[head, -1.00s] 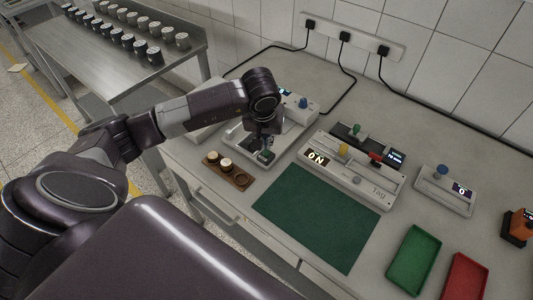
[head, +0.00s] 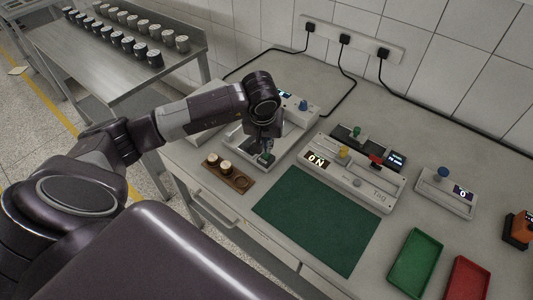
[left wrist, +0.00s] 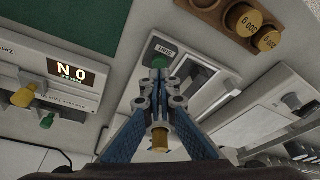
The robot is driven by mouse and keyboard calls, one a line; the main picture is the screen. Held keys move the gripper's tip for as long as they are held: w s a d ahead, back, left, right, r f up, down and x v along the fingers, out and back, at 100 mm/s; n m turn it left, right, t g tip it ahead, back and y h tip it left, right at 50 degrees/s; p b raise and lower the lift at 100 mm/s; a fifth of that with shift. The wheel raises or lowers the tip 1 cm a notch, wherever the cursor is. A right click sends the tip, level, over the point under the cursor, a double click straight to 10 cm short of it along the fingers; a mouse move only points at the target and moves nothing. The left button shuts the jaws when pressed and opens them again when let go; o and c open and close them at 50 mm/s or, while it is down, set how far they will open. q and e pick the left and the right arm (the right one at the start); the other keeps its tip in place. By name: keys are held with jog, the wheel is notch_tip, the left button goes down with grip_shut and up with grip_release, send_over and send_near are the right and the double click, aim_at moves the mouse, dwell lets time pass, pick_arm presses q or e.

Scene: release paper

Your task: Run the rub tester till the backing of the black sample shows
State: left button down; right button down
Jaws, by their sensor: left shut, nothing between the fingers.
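The rub tester (head: 300,112) is a pale machine with a blue knob and a small lit display at the back of the bench. My left gripper (head: 265,160) points down over its front part, its fingers shut and empty. I cannot tell whether this is the black sample. My right gripper is not in view.
A wooden holder (head: 241,181) with two capped weights stands in front of the tester. To the right are a green mat (head: 315,220), a machine (head: 352,181) reading "0 N", a small blue-knob device (head: 444,190), a green tray (head: 416,262) and a red tray (head: 466,282).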

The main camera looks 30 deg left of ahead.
pick_arm(q)
jog(key=shift+f+b, duration=1.1)
dwell(0.8)
jog(key=shift+r, duration=0.15)
jog(key=shift+s+d+r+p, duration=0.15)
jog(key=shift+r+p, duration=0.35)
jog(key=shift+r, duration=0.15)
jog(key=p+v, duration=0.3)
jog(key=v, duration=0.3)
jog(key=shift+s+d, duration=0.2)
jog(key=shift+d, duration=0.2)
jog(key=shift+f, duration=0.2)
